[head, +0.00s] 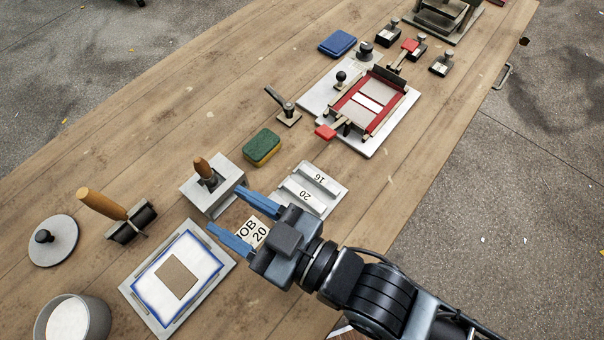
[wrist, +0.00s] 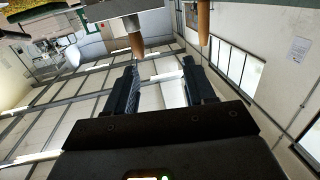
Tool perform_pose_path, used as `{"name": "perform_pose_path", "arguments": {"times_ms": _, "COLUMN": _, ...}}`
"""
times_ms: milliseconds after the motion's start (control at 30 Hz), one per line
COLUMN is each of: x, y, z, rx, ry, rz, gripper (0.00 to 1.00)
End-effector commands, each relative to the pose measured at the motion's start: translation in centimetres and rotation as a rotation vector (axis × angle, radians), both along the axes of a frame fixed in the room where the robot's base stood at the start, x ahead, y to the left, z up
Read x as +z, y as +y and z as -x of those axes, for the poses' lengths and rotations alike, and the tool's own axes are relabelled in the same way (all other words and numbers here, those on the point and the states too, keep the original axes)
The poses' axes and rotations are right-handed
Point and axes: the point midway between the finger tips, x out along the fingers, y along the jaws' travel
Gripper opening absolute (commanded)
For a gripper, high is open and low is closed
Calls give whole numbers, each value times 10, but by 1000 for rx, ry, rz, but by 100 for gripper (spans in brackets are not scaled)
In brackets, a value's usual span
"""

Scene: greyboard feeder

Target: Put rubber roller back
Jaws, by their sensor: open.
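The rubber roller, a black cylinder (head: 131,224) with a long wooden handle (head: 98,202), is on the table at the left, its handle slanting up to the left. A grey block (head: 203,196) stands right of it, with a short wooden-handled tool (head: 204,170) upright in its top. My gripper (head: 224,210) has blue fingers spread apart with nothing between them, in front of the grey block. In the wrist view the dark fingers (wrist: 160,75) are apart and two wooden handles show beyond them, one near the middle (wrist: 136,43) and one further right (wrist: 203,22).
A white plate with a blue-edged sheet (head: 205,260), a round bowl (head: 98,318) and a round lid (head: 54,252) lie at the left. A sponge (head: 262,147) and a red-framed press (head: 380,83) lie further back.

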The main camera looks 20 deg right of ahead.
Motion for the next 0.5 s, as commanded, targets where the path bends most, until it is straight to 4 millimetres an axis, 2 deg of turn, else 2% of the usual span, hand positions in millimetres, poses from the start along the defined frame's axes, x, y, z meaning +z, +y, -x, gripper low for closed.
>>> {"name": "perform_pose_path", "arguments": {"times_ms": 33, "x": -7, "y": -30, "z": 7, "rx": -51, "ry": 14, "rz": 15, "gripper": 54}}
{"name": "perform_pose_path", "arguments": {"times_ms": 100, "x": -11, "y": -61, "z": 17, "rx": -107, "ry": 26, "rz": 28, "gripper": 54}}
{"name": "perform_pose_path", "arguments": {"times_ms": 267, "x": -15, "y": -126, "z": 50, "rx": -241, "ry": 63, "rz": 52, "gripper": 54}}
{"name": "perform_pose_path", "arguments": {"times_ms": 400, "x": -10, "y": -177, "z": 92, "rx": -374, "ry": 105, "rz": 68, "gripper": 54}}
{"name": "perform_pose_path", "arguments": {"times_ms": 500, "x": -1, "y": -203, "z": 124, "rx": -470, "ry": 136, "rz": 73, "gripper": 54}}
